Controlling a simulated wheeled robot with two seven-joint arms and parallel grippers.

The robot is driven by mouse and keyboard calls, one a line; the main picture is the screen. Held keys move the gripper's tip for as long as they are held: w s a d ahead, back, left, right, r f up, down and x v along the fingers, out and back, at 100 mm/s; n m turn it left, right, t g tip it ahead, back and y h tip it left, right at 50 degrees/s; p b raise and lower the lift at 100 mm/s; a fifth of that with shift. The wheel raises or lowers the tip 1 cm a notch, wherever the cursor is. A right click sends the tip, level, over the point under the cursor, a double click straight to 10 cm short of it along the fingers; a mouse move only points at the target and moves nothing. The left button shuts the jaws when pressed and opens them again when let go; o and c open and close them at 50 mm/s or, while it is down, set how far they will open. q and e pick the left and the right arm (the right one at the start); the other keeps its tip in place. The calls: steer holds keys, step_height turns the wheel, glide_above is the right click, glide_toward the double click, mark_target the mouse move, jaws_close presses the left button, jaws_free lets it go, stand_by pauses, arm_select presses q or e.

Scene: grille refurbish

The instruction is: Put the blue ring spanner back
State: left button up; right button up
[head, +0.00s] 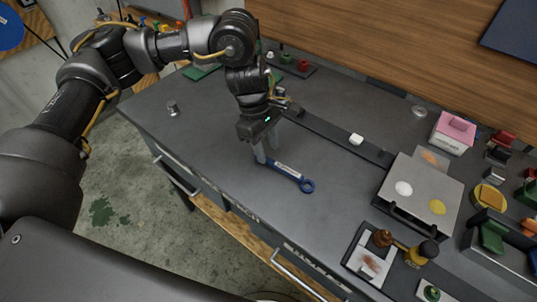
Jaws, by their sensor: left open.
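The blue ring spanner (287,173) lies flat on the grey workbench, its ring end pointing to the lower right. A pale label runs along its handle. My left gripper (266,151) points down at the spanner's left end, with its fingertips around or just beside that end. The jaws are open; I cannot tell whether a finger touches the spanner. The gripper partly hides the spanner's far end. My right gripper is not in view.
A dark rail (325,130) with a small white block (356,139) runs behind the spanner. A grey plate with a handle (421,196) stands to the right. A tray with knobbed tools (369,258) is near the front. The bench left of the gripper is mostly clear, with a small metal cylinder (173,108).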

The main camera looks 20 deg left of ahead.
arm_select(q)
steer(key=v, duration=0.7)
steer(key=shift+r+b, duration=0.15)
steer(key=shift+b, duration=0.2)
